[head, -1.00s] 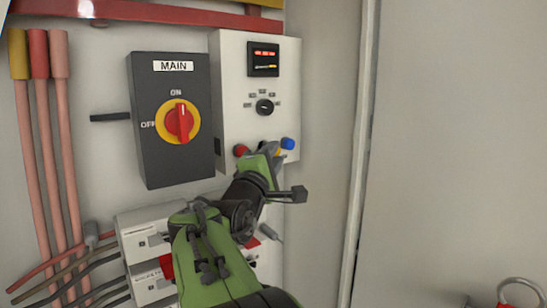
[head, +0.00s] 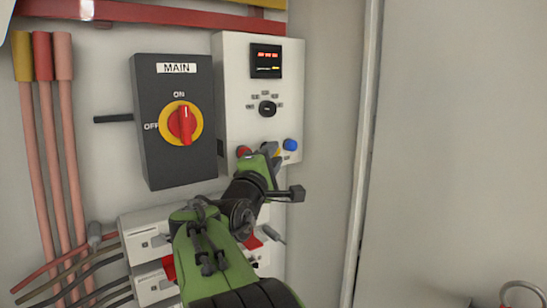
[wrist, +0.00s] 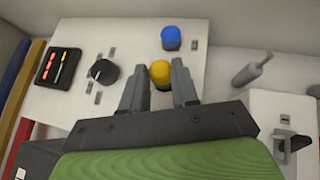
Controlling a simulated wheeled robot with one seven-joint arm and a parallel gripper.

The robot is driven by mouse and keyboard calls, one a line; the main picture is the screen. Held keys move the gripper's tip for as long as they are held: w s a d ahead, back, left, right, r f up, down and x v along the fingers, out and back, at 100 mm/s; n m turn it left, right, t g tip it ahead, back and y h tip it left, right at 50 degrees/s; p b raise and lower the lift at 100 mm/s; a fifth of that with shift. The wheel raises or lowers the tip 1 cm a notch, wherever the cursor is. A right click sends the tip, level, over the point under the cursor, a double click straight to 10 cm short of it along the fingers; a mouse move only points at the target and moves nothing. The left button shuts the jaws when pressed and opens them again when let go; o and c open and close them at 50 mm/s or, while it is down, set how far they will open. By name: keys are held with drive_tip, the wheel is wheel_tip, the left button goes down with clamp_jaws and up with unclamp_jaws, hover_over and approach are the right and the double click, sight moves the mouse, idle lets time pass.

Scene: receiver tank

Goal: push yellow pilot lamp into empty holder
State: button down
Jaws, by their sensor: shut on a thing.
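The yellow pilot lamp (wrist: 160,72) sits between my gripper's two fingers in the wrist view, at the face of the white meter panel (wrist: 125,98). My gripper (wrist: 159,85) is shut on the lamp. In the head view my gripper (head: 270,152) is at the panel's lower edge, between the red lamp (head: 243,151) and the blue lamp (head: 290,145). Only a sliver of yellow shows there. The blue lamp also shows above the yellow one in the wrist view (wrist: 171,37). The holder is hidden behind the lamp and fingers, so I cannot tell how deep the lamp sits.
A black MAIN switch box (head: 155,112) with a red and yellow knob stands left of the panel. White breakers (head: 150,238) and cables lie below. A rotary selector (wrist: 104,71) is near my fingers. The grey wall at right (head: 460,140) is clear.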

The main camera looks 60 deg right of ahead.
drive_tip(key=shift+w+d, duration=0.25)
drive_tip(key=shift+w, duration=0.35)
drive_tip(key=c, duration=0.8)
unclamp_jaws()
drive_tip(key=shift+w+d, duration=0.1)
drive_tip(key=shift+d, duration=0.05)
drive_tip(key=b+v, duration=0.5)
drive_tip(key=v, duration=1.1)
